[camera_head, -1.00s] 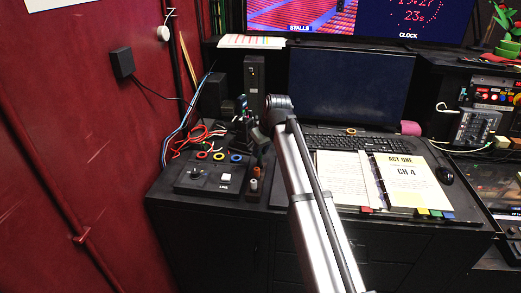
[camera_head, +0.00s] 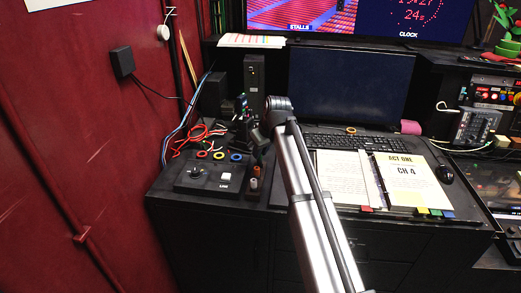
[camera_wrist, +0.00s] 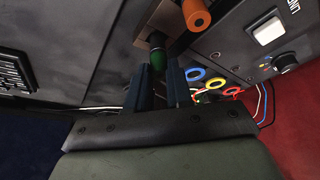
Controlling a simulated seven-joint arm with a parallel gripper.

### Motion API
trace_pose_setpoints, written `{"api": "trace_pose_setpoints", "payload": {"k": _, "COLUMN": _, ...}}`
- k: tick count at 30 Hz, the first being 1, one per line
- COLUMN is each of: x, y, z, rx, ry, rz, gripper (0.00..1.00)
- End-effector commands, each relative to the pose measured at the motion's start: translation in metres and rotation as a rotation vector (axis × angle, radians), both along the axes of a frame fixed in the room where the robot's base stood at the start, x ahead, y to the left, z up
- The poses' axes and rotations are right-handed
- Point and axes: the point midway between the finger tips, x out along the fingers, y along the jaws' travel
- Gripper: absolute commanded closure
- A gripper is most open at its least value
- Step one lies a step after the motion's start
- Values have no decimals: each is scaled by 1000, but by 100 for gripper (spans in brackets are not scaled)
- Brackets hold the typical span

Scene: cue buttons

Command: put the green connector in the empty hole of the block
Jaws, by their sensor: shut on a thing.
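In the wrist view my gripper (camera_wrist: 159,78) is shut on the green connector (camera_wrist: 157,58), which shows between and just past the fingertips. The connector's far end is close to the brownish block (camera_wrist: 183,38); I cannot tell whether it is in a hole. An orange connector (camera_wrist: 196,14) stands at the block beside it. The empty hole cannot be made out, and my fingers are too dark to see clearly there.
A black control box (camera_head: 208,178) with a white button stands left of the block. Yellow, red and blue rings (camera_head: 236,157) and loose cables (camera_head: 190,138) lie behind it. An open binder (camera_head: 345,180), keyboard and monitor (camera_head: 345,85) are to the right.

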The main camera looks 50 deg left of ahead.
Motion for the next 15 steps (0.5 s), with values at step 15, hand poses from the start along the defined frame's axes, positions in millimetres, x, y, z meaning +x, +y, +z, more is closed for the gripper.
{"api": "trace_pose_setpoints", "payload": {"k": 15, "x": 0, "y": 0, "z": -6, "rx": 0, "ry": 0, "rz": 0, "gripper": 100}}
